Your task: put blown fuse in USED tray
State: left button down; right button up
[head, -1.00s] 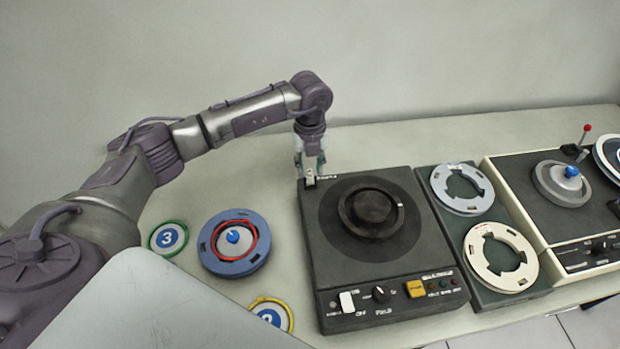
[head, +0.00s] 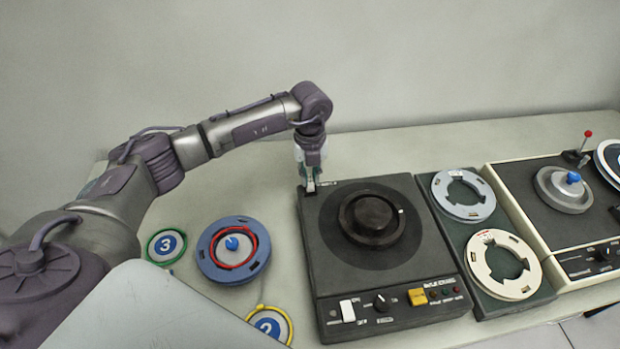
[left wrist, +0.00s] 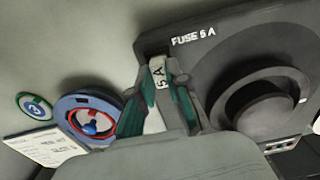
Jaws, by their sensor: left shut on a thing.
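My left gripper (head: 310,186) is at the far left corner of the dark grey turntable unit (head: 332,290). In the left wrist view its teal-padded fingers (left wrist: 160,98) are on either side of a small pale piece marked 5 A (left wrist: 158,72), and they are shut on it. This piece is at the unit's corner, beside the printed label FUSE 5 A (left wrist: 193,37). I cannot tell whether it is still seated in the unit or whether the fuse is blown. I cannot make out a tray marked USED. My right gripper is not in view.
A blue reel (head: 212,262) with a red ring and a round 3 tag (head: 166,245) are left of the unit. A yellow-ringed tag (head: 270,325) is in front. Two rings (head: 462,195) (head: 503,264) and another console (head: 520,190) stand right. The bench behind the reel is clear.

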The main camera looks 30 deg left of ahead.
aim_at(310, 179)
pick_arm(q)
jog(key=shift+r+p, duration=1.8)
jog(key=shift+r, duration=1.05)
jog(key=shift+r+p, duration=0.55)
jog(key=shift+r, duration=0.25)
jog(key=shift+r+p, duration=1.65)
jog(key=shift+r, duration=1.05)
